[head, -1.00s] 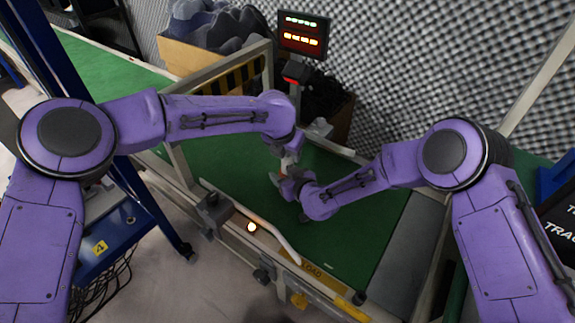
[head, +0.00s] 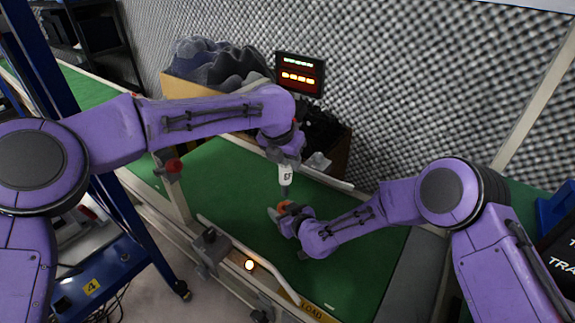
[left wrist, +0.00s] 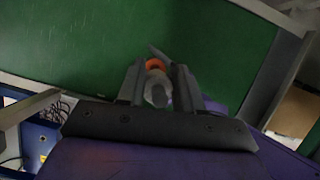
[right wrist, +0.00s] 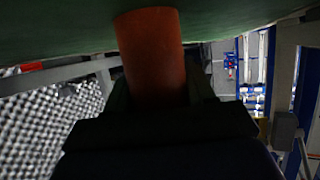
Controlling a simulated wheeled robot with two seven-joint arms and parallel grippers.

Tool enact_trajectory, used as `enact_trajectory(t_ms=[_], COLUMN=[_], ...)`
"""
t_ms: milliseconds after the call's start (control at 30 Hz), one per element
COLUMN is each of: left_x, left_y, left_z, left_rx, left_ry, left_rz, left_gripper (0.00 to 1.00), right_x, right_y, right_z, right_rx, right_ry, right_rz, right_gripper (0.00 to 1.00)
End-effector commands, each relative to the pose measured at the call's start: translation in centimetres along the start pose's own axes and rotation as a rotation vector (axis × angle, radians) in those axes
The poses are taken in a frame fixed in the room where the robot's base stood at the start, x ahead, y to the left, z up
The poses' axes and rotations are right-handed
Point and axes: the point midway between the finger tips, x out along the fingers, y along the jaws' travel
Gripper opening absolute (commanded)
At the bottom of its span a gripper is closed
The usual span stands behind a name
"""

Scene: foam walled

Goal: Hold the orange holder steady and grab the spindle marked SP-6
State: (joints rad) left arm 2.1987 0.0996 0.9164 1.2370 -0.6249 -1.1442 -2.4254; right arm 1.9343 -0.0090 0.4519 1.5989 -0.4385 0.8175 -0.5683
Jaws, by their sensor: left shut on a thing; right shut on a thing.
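The spindle (head: 286,174) is a pale cylinder with a dark lower tip and dark lettering too small to read. My left gripper (head: 287,160) is shut on it and holds it upright above the green belt. The spindle (left wrist: 157,90) also shows between the fingers in the left wrist view. The orange holder (head: 285,207) is just below the spindle's tip; whether the two touch is hard to tell. My right gripper (head: 281,216) is shut on the holder from the side. In the right wrist view the holder (right wrist: 152,50) stands upright between the fingers.
The green conveyor belt (head: 345,245) is clear around the holder. A pale bent rail (head: 250,258) and a lit button (head: 249,265) are at its near edge. A display (head: 300,75) and a crate of grey foam (head: 180,90) stand behind. Foam covers the wall.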

Motion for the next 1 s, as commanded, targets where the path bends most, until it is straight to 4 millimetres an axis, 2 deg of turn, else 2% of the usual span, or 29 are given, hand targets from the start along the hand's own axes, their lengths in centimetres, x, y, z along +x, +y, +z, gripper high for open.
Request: enact_trajectory(t_ms=[33, 67, 100, 133, 400, 533, 800, 1000], left_x=[0.0, 0.0, 0.0, 0.0, 0.0, 0.0, 0.0, 0.0], left_y=[0.0, 0.0, 0.0, 0.0, 0.0, 0.0, 0.0, 0.0], left_z=[0.0, 0.0, 0.0, 0.0, 0.0, 0.0, 0.0, 0.0], left_rx=[0.000, 0.000, 0.000, 0.000, 0.000, 0.000, -0.001, -0.001], left_ry=[-0.001, -0.001, -0.001, -0.001, -0.001, -0.001, -0.001, -0.001], left_rz=[0.000, 0.000, 0.000, 0.000, 0.000, 0.000, 0.000, 0.000], left_gripper=[0.00, 0.00, 0.00, 0.00, 0.00, 0.00, 0.00, 0.00], right_x=[0.0, 0.0, 0.0, 0.0, -0.1, -1.2, -7.9, -11.3], right_y=[0.0, 0.0, 0.0, 0.0, 0.0, 0.0, 0.0, 0.0], right_z=[0.0, 0.0, 0.0, 0.0, 0.0, -0.1, -0.1, -0.1], right_rx=[0.000, 0.000, 0.000, 0.000, 0.000, -0.001, 0.000, -0.001], right_ry=[0.000, 0.000, 0.000, 0.000, 0.000, 0.000, 0.000, 0.000], right_rz=[0.000, 0.000, 0.000, 0.000, 0.000, 0.000, 0.000, -0.001], right_gripper=[0.20, 0.63, 0.76, 0.83, 0.83, 0.83, 0.83, 0.83])
